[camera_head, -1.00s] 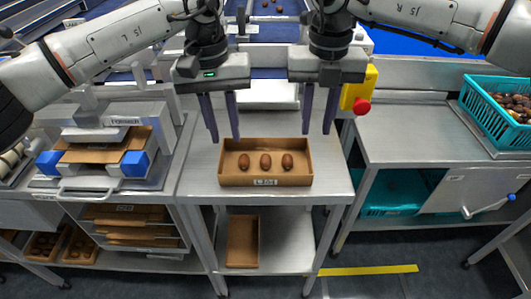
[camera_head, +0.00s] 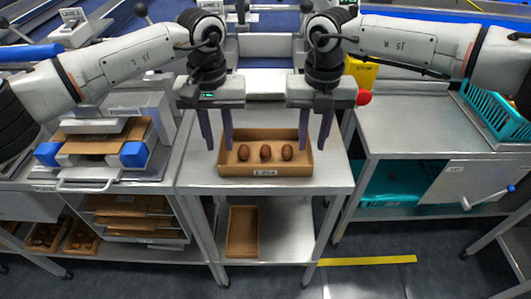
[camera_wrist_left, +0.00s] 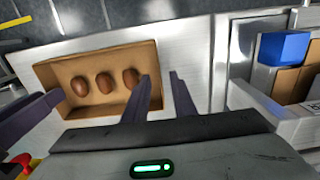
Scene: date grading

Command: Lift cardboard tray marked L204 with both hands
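The brown cardboard tray (camera_head: 235,171) stands on the metal table with three brown dates (camera_head: 265,153) in a row inside. Its front label (camera_head: 265,172) seems to read L204. My left gripper (camera_head: 217,146) is open, its dark fingers pointing down on either side of the tray's left wall. The left wrist view shows the same tray (camera_wrist_left: 62,101) with the open left fingers (camera_wrist_left: 161,78) around its near end wall. My right gripper (camera_head: 314,146) is open, its fingers on either side of the right wall. Whether any finger touches the tray cannot be told.
A press-like machine (camera_head: 90,185) with blue blocks stands left. A second empty cardboard tray (camera_head: 242,250) lies on the lower shelf. A metal side table (camera_head: 410,130) with a teal crate (camera_head: 490,118) stands right. The table (camera_head: 300,190) is bare in front of the tray.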

